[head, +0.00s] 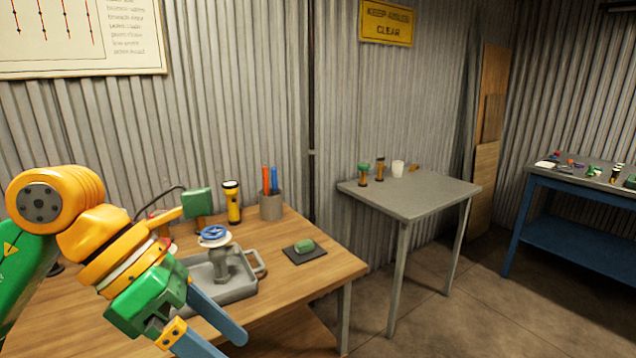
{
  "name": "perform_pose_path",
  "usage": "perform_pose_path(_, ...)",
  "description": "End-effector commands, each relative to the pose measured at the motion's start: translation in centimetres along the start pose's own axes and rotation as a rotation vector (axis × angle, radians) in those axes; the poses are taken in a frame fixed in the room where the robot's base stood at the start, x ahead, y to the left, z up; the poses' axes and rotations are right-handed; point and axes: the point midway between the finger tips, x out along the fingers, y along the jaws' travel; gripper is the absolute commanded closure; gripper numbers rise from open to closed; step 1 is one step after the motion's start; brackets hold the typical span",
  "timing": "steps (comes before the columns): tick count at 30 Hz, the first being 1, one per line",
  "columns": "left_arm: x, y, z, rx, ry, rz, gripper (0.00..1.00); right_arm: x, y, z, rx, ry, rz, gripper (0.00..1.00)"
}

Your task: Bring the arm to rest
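My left arm comes in from the left in the head view, its orange and green wrist angled down to the right. My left gripper (226,346) is over the front of the wooden table (310,278), with its two blue fingers apart. I see nothing between them, though the lower finger runs off the bottom edge. A grey valve with a blue handwheel (214,235) stands in a grey tray (243,291) just behind the gripper. The gripper hides the tray's front left part. My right gripper is not in view.
A green object (304,245) lies on a dark pad, with a grey pen cup (271,207) and yellow flashlight (232,203) behind. A grey table (420,197) and blue workbench (565,180) stand to the right, with open floor between.

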Motion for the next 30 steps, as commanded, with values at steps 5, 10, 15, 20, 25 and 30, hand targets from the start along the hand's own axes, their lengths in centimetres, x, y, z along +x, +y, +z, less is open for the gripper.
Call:
perform_pose_path(5,1.7,-1.1,3.9,-0.123,-0.187,-0.298,0.00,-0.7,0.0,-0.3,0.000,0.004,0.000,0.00)
perform_pose_path(10,2.1,0.5,8.8,-0.404,-0.479,-0.656,0.00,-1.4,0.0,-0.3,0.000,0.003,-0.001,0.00)
perform_pose_path(15,3.4,9.6,10.8,-0.941,-0.873,-0.967,0.00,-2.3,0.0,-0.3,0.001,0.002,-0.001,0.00)
perform_pose_path(20,9.2,20.4,4.9,-1.542,-1.182,-1.038,0.00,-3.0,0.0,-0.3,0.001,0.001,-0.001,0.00)
perform_pose_path(25,17.6,26.1,-6.2,-2.103,-1.373,-0.924,0.00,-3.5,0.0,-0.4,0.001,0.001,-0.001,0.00)
perform_pose_path(30,25.9,25.8,-18.7,-2.601,-1.463,-0.680,0.00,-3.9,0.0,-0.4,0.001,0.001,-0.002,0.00)
